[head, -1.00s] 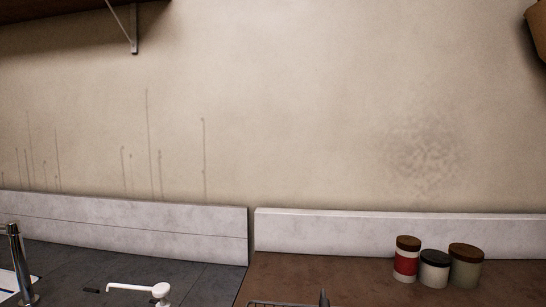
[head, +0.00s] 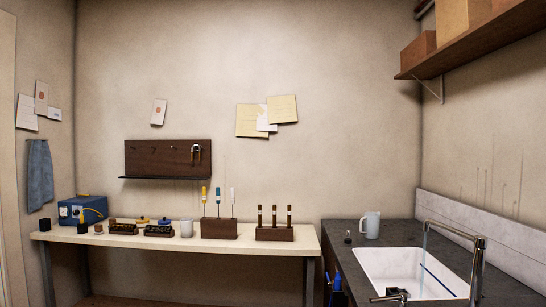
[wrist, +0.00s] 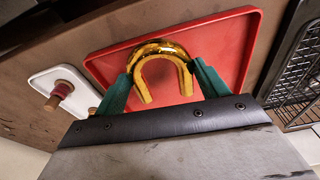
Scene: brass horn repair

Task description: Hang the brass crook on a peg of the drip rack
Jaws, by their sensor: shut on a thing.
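The brass crook (wrist: 160,47) is a shiny gold U-shaped tube in the wrist view, its bend pointing up in the picture. My gripper (wrist: 161,70) is shut on it, with one green finger at each side. A red tray (wrist: 230,50) shows behind the crook; I cannot tell the gap between them. In the head view the drip rack (head: 140,158) is a dark wooden board on the wall with a narrow ledge below and several small pegs. A silvery hooked piece (head: 196,153) hangs at its right end. My gripper is not seen in the head view.
Below the rack stands a pale bench (head: 180,242) with a blue box (head: 72,211), a mug (head: 187,229) and upright-tool blocks (head: 219,229). A white sink (head: 385,265) is at right. The wrist view shows a white dish (wrist: 50,80) and a wire basket (wrist: 298,75).

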